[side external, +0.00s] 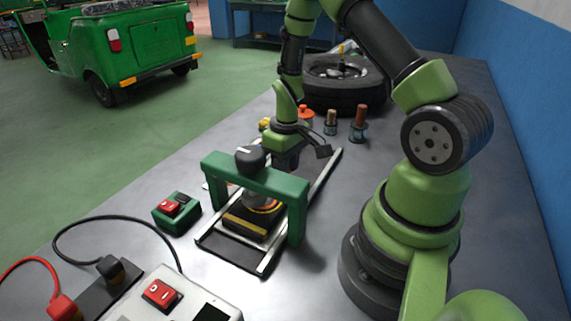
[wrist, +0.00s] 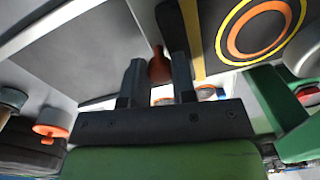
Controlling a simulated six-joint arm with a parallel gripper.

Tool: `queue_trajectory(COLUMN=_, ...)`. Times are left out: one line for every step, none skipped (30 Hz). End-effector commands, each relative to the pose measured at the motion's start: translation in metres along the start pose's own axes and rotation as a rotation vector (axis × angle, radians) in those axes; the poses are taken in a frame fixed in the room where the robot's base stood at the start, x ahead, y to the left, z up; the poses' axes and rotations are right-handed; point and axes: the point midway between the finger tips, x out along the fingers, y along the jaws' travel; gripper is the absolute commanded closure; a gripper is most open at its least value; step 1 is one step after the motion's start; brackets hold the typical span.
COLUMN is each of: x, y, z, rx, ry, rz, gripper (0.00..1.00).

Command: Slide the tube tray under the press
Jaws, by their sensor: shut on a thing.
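The tube tray (side external: 240,224) is a dark block with yellow stripes and an orange-yellow ring on top. It sits between two metal rails, under the crossbar of the green press (side external: 285,190). The tray also shows in the wrist view (wrist: 220,55), with its ring at upper right and a press post (wrist: 280,105) below it. My gripper (side external: 286,160) is behind the press, its fingertips partly hidden. In the wrist view my gripper (wrist: 158,82) is shut on a reddish-brown knob (wrist: 159,66) beside the tray's striped edge. Its join to the tray is unclear.
A green box with a red switch (side external: 172,207) stands left of the rails. A red switch on a pale box (side external: 161,293) and cables lie in front. Small bottles (side external: 359,125) and a tyre (side external: 343,90) are behind. The rail bed (side external: 240,255) is clear in front.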

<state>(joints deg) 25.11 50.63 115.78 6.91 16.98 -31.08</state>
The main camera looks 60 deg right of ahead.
Motion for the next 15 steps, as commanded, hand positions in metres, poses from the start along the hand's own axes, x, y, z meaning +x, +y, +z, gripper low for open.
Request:
queue_trajectory(x=0.000, y=-0.006, z=0.001, rx=-0.004, ry=-0.002, rz=-0.002, gripper=1.00)
queue_trajectory(x=0.000, y=-0.011, z=0.001, rx=-0.004, ry=-0.002, rz=-0.002, gripper=1.00)
queue_trajectory(x=0.001, y=-0.018, z=0.002, rx=-0.006, ry=-0.001, rz=-0.002, gripper=1.00)
queue_trajectory(x=0.001, y=-0.023, z=0.003, rx=-0.006, ry=-0.002, rz=-0.003, gripper=1.00)
queue_trajectory(x=0.001, y=-0.027, z=0.004, rx=-0.007, ry=-0.001, rz=-0.003, gripper=1.00)
queue_trajectory(x=0.001, y=-0.032, z=0.004, rx=-0.005, ry=0.001, rz=-0.003, gripper=1.00)
queue_trajectory(x=0.002, y=-0.035, z=0.005, rx=-0.004, ry=0.001, rz=-0.003, gripper=1.00)
queue_trajectory(x=0.002, y=-0.037, z=0.005, rx=-0.004, ry=0.001, rz=-0.003, gripper=1.00)
queue_trajectory(x=0.002, y=-0.039, z=0.006, rx=-0.003, ry=0.001, rz=-0.002, gripper=1.00)
queue_trajectory(x=0.002, y=-0.040, z=0.006, rx=-0.003, ry=0.002, rz=-0.002, gripper=1.00)
queue_trajectory(x=0.002, y=-0.041, z=0.006, rx=-0.002, ry=0.002, rz=-0.002, gripper=1.00)
queue_trajectory(x=0.002, y=-0.041, z=0.006, rx=-0.001, ry=0.001, rz=-0.003, gripper=1.00)
queue_trajectory(x=0.002, y=-0.041, z=0.006, rx=-0.001, ry=0.001, rz=-0.003, gripper=1.00)
queue_trajectory(x=0.002, y=-0.041, z=0.006, rx=-0.001, ry=0.000, rz=-0.003, gripper=1.00)
queue_trajectory(x=0.002, y=-0.041, z=0.006, rx=0.000, ry=-0.001, rz=-0.004, gripper=1.00)
